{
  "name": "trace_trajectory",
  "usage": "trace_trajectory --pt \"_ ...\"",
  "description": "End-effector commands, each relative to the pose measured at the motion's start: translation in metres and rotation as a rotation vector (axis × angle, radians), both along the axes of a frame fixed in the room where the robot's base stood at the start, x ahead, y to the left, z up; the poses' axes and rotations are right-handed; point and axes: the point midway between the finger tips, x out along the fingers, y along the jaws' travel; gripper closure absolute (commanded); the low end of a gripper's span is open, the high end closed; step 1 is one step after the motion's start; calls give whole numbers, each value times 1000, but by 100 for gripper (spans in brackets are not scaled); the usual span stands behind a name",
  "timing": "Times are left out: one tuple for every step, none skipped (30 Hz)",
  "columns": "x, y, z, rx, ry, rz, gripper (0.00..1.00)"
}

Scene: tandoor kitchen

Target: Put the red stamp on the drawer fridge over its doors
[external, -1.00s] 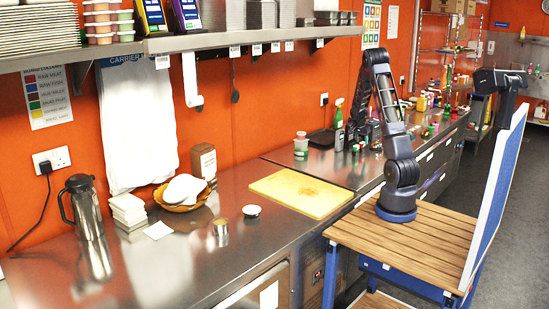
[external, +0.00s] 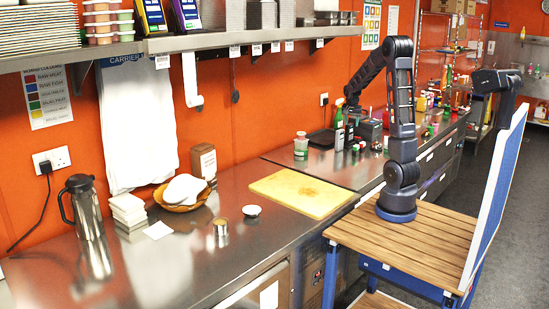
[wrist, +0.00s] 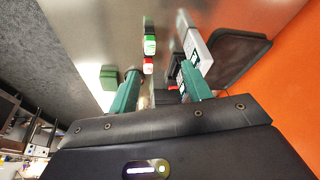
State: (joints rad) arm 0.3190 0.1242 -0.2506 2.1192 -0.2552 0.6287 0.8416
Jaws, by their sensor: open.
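My gripper (external: 350,101) hangs over the far part of the steel counter, beside the green spray bottle, in the external view. In the wrist view its two green fingers (wrist: 160,70) are spread apart with nothing held. A small red-topped item (wrist: 148,66), probably the red stamp, shows between the fingertips, apart from both. A green and white item (wrist: 150,44) stands just beyond it. The external view shows small red, green and dark items (external: 375,146) below the gripper; which is the stamp is unclear. The labelled front under the far counter (external: 432,157) may be the drawer fridge.
A grey-white box (wrist: 196,48) and a black tray (wrist: 240,58) lie close to the right finger in the wrist view. A green box (wrist: 108,76) is by the left finger. A yellow cutting board (external: 300,191) lies on the nearer counter.

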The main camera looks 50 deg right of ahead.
Motion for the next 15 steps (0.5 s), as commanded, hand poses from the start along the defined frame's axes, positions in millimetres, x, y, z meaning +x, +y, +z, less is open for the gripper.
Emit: trace_trajectory --pt "-4 19 13 6 -7 45 51" --pt "-6 30 19 9 -9 73 51" --pt "-10 44 27 12 -11 112 51" --pt "-14 55 33 15 -11 139 51" --pt "-17 65 39 17 -13 169 51" --pt "-22 79 46 20 -16 207 51" --pt "-26 89 51 22 -16 237 51" --pt "-30 100 56 24 -17 266 51" --pt "-36 113 62 25 -19 306 51" --pt "-41 123 67 25 -21 335 51" --pt "-46 133 72 26 -21 364 51" --pt "-53 146 77 28 -22 405 51" --pt "-58 156 81 26 -24 435 51" --pt "-64 165 85 26 -25 465 51" --pt "-72 177 90 26 -26 504 51"
